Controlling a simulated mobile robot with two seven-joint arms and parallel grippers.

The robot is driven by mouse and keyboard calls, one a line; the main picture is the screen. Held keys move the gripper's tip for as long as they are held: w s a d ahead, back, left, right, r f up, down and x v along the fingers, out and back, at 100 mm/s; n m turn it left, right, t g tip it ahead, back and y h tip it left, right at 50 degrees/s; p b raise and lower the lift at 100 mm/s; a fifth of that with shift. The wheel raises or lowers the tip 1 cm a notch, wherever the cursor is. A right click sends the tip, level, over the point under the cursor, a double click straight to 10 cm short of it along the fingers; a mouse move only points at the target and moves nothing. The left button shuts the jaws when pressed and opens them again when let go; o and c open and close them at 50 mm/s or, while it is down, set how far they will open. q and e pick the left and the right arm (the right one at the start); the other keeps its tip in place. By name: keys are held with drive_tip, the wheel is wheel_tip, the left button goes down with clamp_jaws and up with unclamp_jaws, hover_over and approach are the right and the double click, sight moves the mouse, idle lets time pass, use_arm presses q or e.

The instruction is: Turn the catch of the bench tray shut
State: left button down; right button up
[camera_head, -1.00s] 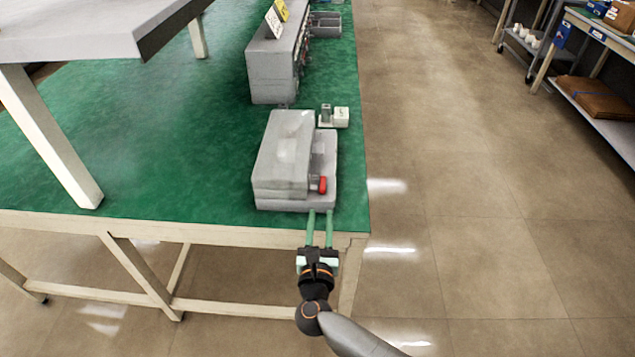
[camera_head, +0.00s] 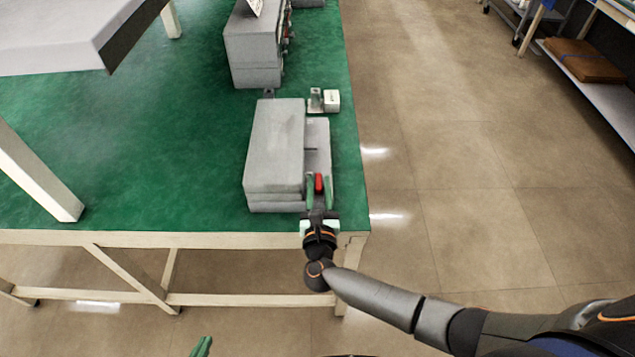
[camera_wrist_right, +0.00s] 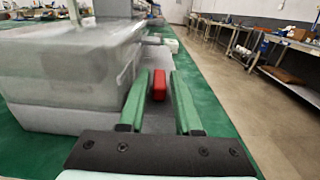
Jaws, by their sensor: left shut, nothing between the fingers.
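The bench tray (camera_head: 275,150) is a grey lidded box on a grey base, near the front right corner of the green bench top. Its red catch (camera_head: 319,182) is on the right side, toward the front. My right gripper (camera_head: 318,183) is open, its green fingers on either side of the catch. In the right wrist view the red catch (camera_wrist_right: 159,85) stands between the open fingers (camera_wrist_right: 162,85), with gaps visible on both sides. My left gripper (camera_head: 201,346) shows only as green fingertips at the bottom edge, shut and empty, away from the bench.
A small white block and grey bracket (camera_head: 324,100) stand behind the tray. A larger grey box (camera_head: 253,50) is further back. A grey raised shelf (camera_head: 70,35) overhangs the left of the bench. The bench's right edge is close to the tray, with open floor beyond.

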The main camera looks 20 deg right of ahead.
drive_tip(key=shift+c, duration=0.3)
clamp_jaws()
